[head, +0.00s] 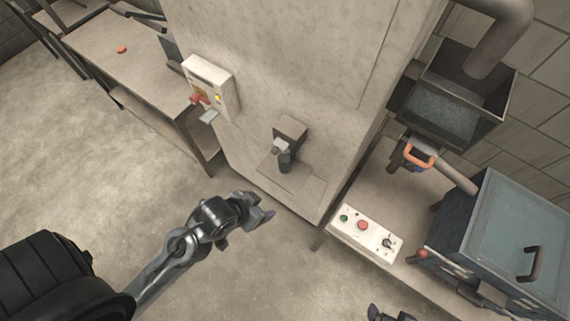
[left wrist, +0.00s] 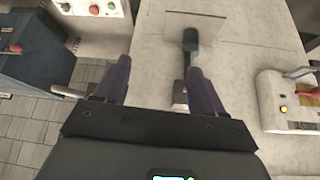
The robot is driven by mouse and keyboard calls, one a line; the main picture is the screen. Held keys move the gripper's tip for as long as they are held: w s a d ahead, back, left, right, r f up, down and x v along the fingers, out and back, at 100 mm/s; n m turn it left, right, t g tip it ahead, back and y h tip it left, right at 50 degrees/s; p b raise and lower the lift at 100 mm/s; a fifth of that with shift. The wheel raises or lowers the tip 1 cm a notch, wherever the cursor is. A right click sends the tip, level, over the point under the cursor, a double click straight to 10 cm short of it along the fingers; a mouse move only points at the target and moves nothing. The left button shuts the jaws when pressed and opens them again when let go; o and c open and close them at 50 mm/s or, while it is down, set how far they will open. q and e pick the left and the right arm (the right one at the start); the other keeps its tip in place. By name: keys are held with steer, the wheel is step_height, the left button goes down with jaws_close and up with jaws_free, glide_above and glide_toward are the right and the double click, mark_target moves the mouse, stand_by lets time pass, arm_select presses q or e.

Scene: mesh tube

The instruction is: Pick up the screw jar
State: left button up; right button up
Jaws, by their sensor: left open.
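No thing is plainly a screw jar. A small dark cylindrical object (head: 284,160) stands at the recess low on the pale machine's front, beside a light grey piece; I cannot tell whether it is the jar. What seems to be the same dark object (left wrist: 190,40) shows beyond my fingers in the left wrist view. My left gripper (head: 262,214) is in front of and below it in the head view, apart from it. In the left wrist view its purple fingers (left wrist: 160,88) are spread with nothing held. Only a bit of my right gripper (head: 385,315) shows at the bottom edge.
The pale machine (head: 290,60) carries a control box (head: 210,85) with a red knob. A button panel (head: 365,232), a blue-grey box (head: 520,235) and a hopper (head: 450,105) are at right. A table (head: 135,65) stands at upper left. Open floor (head: 110,180) lies at left.

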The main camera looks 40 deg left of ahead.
arm_select(q)
steer(key=w+f+t, duration=0.2)
steer(key=w+t, duration=0.1)
steer(key=w, duration=0.2)
steer(key=m+t+h+b, duration=0.3)
steer(key=t+h+b, duration=0.35)
steer(key=b, duration=1.95)
glide_toward(289, 160)
steer(key=s+r, duration=0.1)
steer(key=s, duration=0.1)
steer(key=shift+w+d+r+t, duration=0.15)
steer(key=shift+w+r+t, duration=0.15)
steer(key=shift+w, duration=0.2)
steer(key=x, duration=0.4)
steer(key=shift+w+b, duration=0.15)
steer(key=shift+b, duration=0.15)
steer(key=shift+x, duration=1)
steer(key=shift+f+x, duration=0.1)
steer(key=shift+x, duration=0.9)
steer(key=shift+f+x, duration=0.15)
steer(key=shift+x, duration=0.8)
steer(key=shift+d, duration=0.15)
